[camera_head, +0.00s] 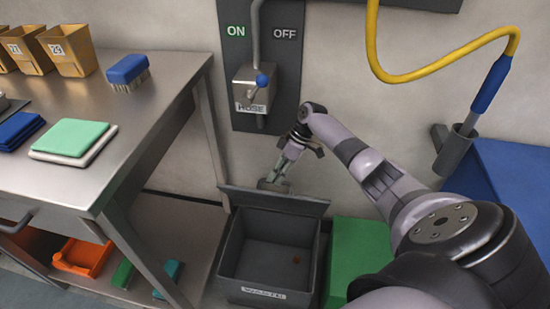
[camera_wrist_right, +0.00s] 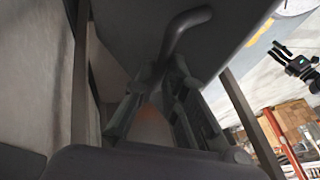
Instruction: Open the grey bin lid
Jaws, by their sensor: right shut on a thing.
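The grey bin (camera_head: 268,262) stands on the floor, with a pale label on its front. Its lid (camera_head: 290,205) is raised at the back edge and stands steeply tilted, so the inside shows. The inside looks empty apart from a small brownish spot on the floor of the bin. My right gripper (camera_head: 277,176) is at the lid's far side, by its upper edge. In the right wrist view, the fingers (camera_wrist_right: 150,105) are shut on the lid's bent grey handle (camera_wrist_right: 180,30).
A steel table (camera_head: 110,165) with brushes and cloths stands left of the bin. A green box (camera_head: 350,255) is close on its right, a blue one (camera_head: 500,170) farther right. The hose lever box (camera_head: 254,90) is on the wall above.

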